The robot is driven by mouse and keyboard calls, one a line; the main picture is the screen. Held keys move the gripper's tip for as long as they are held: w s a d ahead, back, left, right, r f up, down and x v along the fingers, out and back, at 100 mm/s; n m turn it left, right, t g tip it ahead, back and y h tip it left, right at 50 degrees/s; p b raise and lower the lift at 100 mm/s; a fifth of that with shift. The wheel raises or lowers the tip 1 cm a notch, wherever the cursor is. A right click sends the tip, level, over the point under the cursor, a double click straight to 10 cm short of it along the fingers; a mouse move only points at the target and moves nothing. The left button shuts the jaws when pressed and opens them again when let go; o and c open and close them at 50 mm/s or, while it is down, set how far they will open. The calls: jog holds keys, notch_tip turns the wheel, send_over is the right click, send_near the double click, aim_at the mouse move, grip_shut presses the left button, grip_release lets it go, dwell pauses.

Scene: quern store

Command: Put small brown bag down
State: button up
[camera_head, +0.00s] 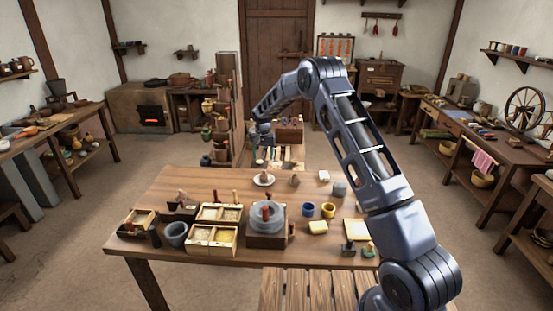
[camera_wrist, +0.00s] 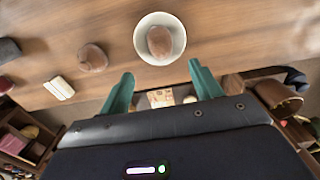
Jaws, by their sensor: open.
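A small brown bag (camera_wrist: 160,41) sits in a round white dish (camera_wrist: 139,38) on the wooden table (camera_wrist: 225,40). In the head view the bag (camera_head: 265,176) and dish (camera_head: 264,184) are near the table's far edge. My gripper (camera_wrist: 163,80) is open, its two teal fingers spread with nothing held between them. In the wrist view the dish lies just beyond the fingertips, and the bag is clear of both fingers. In the head view my gripper (camera_head: 259,139) hangs past the table's far edge; its fingers are too small to make out there.
A second brown, rounded object (camera_wrist: 93,58) stands beside the dish, with a pale block (camera_wrist: 59,88) farther along. Shelving (camera_head: 227,110) stands behind.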

jog(key=s+d+r+t, duration=0.1)
jog(key=s+d+r, duration=0.2)
jog(key=d+r, duration=0.5)
jog(key=s+d+r, duration=0.3)
jog(key=d+r, duration=0.2)
jog(key=r, duration=0.5)
jog(key=s+d+r+t, duration=0.1)
jog(key=s+d+r, duration=1.2)
jog(key=d, duration=0.1)
jog(key=s+d+r+t, duration=0.1)
jog(key=s+d+r, duration=0.1)
jog(key=s+d, duration=0.45)
jog(key=s+d+r, duration=0.2)
jog(key=s+d, duration=0.1)
jog(key=s, duration=0.7)
jog(key=s+d+f, duration=0.2)
jog(key=s, duration=0.6)
jog(key=s+d+f+t, duration=0.1)
jog(key=s+d+f, duration=0.1)
jog(key=s, duration=0.6)
jog(key=shift+d+f+t, duration=0.2)
jog(key=shift+d+t, duration=0.1)
jog(key=shift+d, duration=0.45)
